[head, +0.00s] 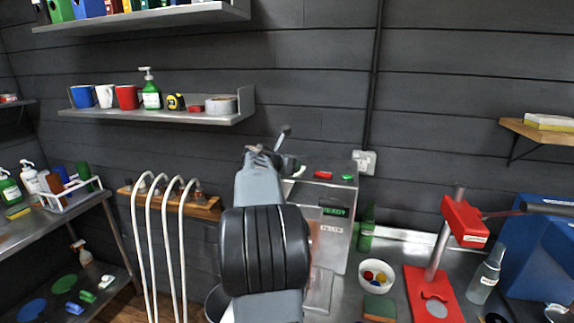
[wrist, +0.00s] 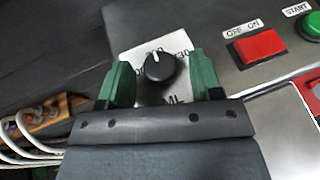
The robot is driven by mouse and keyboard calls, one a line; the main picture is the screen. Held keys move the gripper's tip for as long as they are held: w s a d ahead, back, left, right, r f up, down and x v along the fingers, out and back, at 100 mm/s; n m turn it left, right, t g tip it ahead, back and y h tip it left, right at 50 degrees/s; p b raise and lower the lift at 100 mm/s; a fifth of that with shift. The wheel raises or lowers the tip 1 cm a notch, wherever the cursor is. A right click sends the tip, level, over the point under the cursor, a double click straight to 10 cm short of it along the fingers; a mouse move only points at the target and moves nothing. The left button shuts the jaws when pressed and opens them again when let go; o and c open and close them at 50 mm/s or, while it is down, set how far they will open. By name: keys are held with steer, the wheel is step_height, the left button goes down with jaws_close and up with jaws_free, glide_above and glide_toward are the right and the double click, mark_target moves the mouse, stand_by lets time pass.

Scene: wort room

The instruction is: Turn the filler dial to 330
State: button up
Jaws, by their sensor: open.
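The filler (head: 327,240) is a steel box with a lit READY display; its top also shows in the wrist view (wrist: 225,75). The filler dial (wrist: 160,68) is a round black knob on a white scale plate marked ML. Its white pointer line points up, slightly left, at the top marking. The numbers are partly hidden; one ending in 30 shows at right. My gripper (wrist: 159,62) is open, its green fingers on either side of the dial, with a visible gap on each side. In the head view my gripper (head: 272,150) is over the filler's left end, and the dial is not discernible.
A red OFF/ON switch (wrist: 257,45) and a green START button (wrist: 311,24) sit right of the dial. White hoses (head: 165,240) hang at left. A red stand (head: 432,295), a bowl (head: 362,279) and a green bottle (head: 367,228) stand right of the filler.

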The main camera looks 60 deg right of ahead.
steer(key=shift+c, duration=0.2)
steer(key=c, duration=0.8)
steer(key=shift+c, duration=0.2)
steer(key=shift+m+g, duration=0.3)
steer(key=shift+g, duration=0.1)
steer(key=shift+w+r+m+g+p, duration=0.15)
steer(key=shift+w+m+g+p, duration=0.1)
steer(key=shift+m+g+p, duration=0.85)
steer(key=m+g+y+p, duration=0.1)
steer(key=m+g+p, duration=0.1)
steer(key=g+p, duration=0.1)
steer(key=shift+w, duration=0.2)
steer(key=m+g, duration=0.1)
steer(key=m+g+y+p, duration=0.1)
steer(key=m, duration=0.1)
steer(key=shift+w+d+f+g+y, duration=0.2)
steer(key=shift+g+y, duration=0.1)
steer(key=shift+g, duration=0.1)
steer(key=shift+w+d+m+g+y, duration=0.1)
steer(key=shift+d+m+g+y, duration=0.05)
steer(key=shift+m+g+y, duration=1.5)
steer(key=shift+m+y, duration=0.25)
steer(key=shift+m, duration=0.3)
